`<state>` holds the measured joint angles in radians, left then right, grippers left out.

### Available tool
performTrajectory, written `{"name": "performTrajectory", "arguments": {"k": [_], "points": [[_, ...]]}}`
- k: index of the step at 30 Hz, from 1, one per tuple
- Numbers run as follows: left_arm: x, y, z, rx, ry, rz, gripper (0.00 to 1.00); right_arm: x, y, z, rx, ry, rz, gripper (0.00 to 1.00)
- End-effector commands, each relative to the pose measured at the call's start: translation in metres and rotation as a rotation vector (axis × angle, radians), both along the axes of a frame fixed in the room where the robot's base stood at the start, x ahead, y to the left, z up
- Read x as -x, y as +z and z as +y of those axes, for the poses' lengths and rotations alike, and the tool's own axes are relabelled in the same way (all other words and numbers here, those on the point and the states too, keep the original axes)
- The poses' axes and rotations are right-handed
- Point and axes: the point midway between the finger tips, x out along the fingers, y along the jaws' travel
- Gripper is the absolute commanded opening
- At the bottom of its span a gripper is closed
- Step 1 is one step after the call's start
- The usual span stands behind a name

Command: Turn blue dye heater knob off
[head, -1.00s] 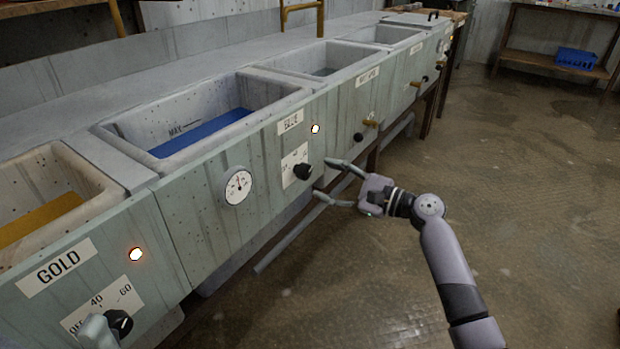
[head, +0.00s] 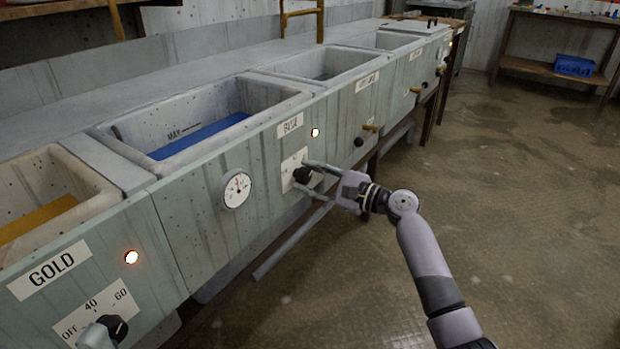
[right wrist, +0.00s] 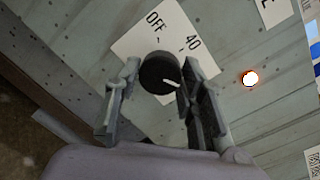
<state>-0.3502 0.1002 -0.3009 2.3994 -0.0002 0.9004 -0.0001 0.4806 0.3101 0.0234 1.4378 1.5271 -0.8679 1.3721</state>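The blue dye heater knob (head: 302,175) is black and round, on a white dial plate below the blue label and beside a lit indicator (head: 315,132). The knob (right wrist: 158,72) also shows in the right wrist view. Its white mark points to the lower right, away from OFF. My right gripper (head: 305,177) is open, with one finger on each side of the knob; the right wrist view shows a small gap at the left finger. What looks like a fingertip of my left gripper (head: 97,335) shows by the gold knob (head: 115,326); its opening is hidden.
The blue vat (head: 107,130) holds blue liquid and has a round gauge (head: 237,189) on its front. The gold vat (head: 100,190) is at the left with its own lit lamp (head: 131,257). More vats and taps run farther along. Open floor (head: 520,220) lies to the right.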

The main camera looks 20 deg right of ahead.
Motion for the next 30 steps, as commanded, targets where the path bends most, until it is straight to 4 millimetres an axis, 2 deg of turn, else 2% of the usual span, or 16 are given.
{"name": "performTrajectory", "arguments": {"k": [2,12,22,30], "points": [[-0.0001,-0.0001,0.0,0.0,0.0,0.001,1.0,0.0002,-0.0001,-0.0001,0.0,0.0,0.0,0.29],[-0.0001,-0.0001,0.0001,0.0,0.0,0.001,1.0,0.0003,-0.0005,0.0,0.0,0.001,0.0,0.06],[-0.0001,0.0001,0.0001,0.0,0.0,0.001,1.0,0.0004,-0.0006,0.0002,0.038,0.002,-0.027,0.06],[0.0,0.0002,0.0002,-0.001,0.001,0.001,1.0,0.0004,-0.0006,0.0005,0.174,0.004,-0.132,0.06]]}}
